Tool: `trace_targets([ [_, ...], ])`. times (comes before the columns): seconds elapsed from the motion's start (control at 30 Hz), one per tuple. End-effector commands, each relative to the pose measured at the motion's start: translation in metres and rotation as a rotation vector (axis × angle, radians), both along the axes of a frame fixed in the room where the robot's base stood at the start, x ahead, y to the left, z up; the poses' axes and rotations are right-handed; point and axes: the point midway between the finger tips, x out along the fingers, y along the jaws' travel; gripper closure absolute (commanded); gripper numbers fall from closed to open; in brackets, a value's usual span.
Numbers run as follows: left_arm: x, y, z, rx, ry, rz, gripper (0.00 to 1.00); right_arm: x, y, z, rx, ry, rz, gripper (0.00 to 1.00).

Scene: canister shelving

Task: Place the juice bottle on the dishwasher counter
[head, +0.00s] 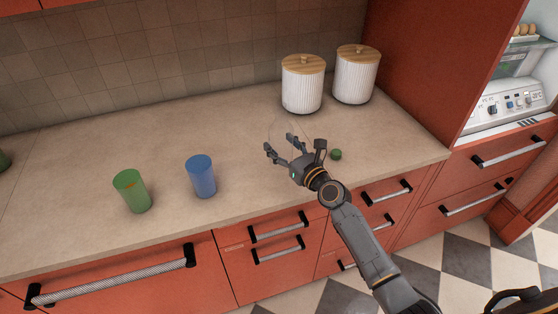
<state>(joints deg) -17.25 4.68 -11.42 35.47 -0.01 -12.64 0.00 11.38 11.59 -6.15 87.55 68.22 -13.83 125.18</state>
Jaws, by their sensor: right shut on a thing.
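My right gripper (285,150) reaches in from the lower right, above the counter (100,160). It is shut on a see-through thing with a faint outline, which I take to be the juice bottle (287,129). Its full shape and tilt are hard to make out, and the fingers hide part of it. A small round green thing (336,154) shows just right of the hand; I cannot tell if it is the bottle's cap or a separate item. My left gripper is not in view.
A green cup (132,191) and a blue cup (201,176) stand left of the hand. Two ribbed white canisters with wooden lids (302,84) (355,75) stand behind it. A tall red panel (415,65) bounds the counter at right. The counter's middle and back left are clear.

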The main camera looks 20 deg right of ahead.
Motion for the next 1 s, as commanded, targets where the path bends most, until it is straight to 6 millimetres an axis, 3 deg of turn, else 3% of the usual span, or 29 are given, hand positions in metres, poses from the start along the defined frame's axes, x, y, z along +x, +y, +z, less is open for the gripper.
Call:
trace_targets([
  [0.03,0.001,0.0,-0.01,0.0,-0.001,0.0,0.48,0.006,-0.001,-0.011,-0.003,-0.001,-0.001,0.78],
  [0.23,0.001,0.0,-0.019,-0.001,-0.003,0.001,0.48,0.015,0.001,-0.02,0.0,-0.002,0.0,0.78],
  [0.33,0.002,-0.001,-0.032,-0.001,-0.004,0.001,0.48,0.023,0.0,-0.034,-0.003,-0.001,-0.001,0.78],
  [0.5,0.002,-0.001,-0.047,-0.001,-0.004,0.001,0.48,0.021,0.0,-0.055,-0.003,-0.002,-0.001,0.78],
  [0.97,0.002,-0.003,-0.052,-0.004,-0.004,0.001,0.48,0.021,0.001,-0.06,0.001,-0.001,-0.001,0.78],
  [1.0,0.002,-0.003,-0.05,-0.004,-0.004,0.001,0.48,0.021,0.001,-0.058,0.0,-0.001,-0.001,0.32],
])
